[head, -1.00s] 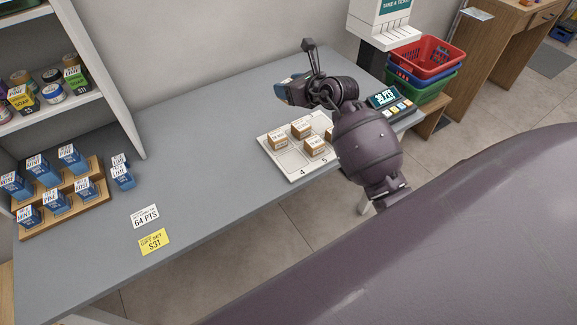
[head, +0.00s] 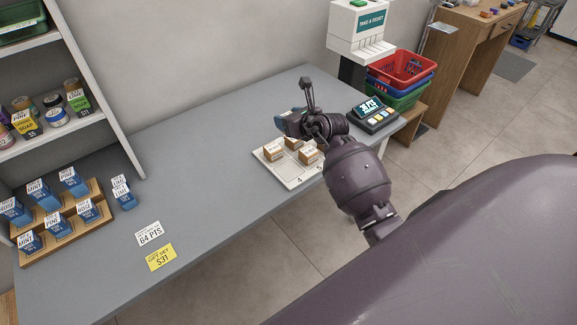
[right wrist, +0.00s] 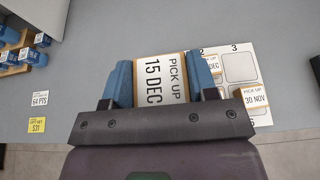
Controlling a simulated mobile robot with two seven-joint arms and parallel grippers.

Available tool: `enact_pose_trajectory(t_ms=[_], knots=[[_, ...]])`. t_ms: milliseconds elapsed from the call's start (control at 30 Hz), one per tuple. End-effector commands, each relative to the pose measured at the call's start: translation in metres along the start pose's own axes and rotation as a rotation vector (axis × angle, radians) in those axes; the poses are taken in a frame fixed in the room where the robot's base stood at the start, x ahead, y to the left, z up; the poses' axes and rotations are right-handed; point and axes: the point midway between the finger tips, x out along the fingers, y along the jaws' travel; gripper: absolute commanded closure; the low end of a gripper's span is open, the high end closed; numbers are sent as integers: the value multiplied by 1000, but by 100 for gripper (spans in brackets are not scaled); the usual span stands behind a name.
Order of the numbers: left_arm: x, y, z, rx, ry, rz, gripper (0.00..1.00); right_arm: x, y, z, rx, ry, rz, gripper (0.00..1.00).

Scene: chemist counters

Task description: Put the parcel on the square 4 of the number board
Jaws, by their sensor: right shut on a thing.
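My right gripper (head: 288,122) is above the back left part of the white number board (head: 296,184) in the head view. In the right wrist view its blue fingers (right wrist: 160,82) are shut on the sides of a parcel (right wrist: 161,80) labelled "PICK UP 15 DEC". The arm largely hides this parcel in the head view. Square 4 (head: 287,171) is at the front left of the board and looks bare. Other small parcels (head: 309,155) stand on the board behind and beside it. A "30 NOV" parcel (right wrist: 256,101) shows in the right wrist view. My left gripper is out of view.
The grey counter (head: 220,180) is clear left of the board. Farther left lie a "64 PTS" card (head: 149,233), a yellow card (head: 161,257) and blue boxes on a wooden stand (head: 85,222).

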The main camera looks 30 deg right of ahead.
Motion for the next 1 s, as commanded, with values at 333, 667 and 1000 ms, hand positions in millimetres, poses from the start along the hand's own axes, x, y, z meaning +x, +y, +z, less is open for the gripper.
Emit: enact_pose_trajectory(t_ms=[333, 667, 1000], knots=[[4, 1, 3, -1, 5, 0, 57, 30, 0, -73, 0, 3, 1, 72], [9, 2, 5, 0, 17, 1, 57, 50, 0, -119, -3, 0, 1, 72], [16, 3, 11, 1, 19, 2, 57, 61, 0, -146, -2, 1, 1, 72]])
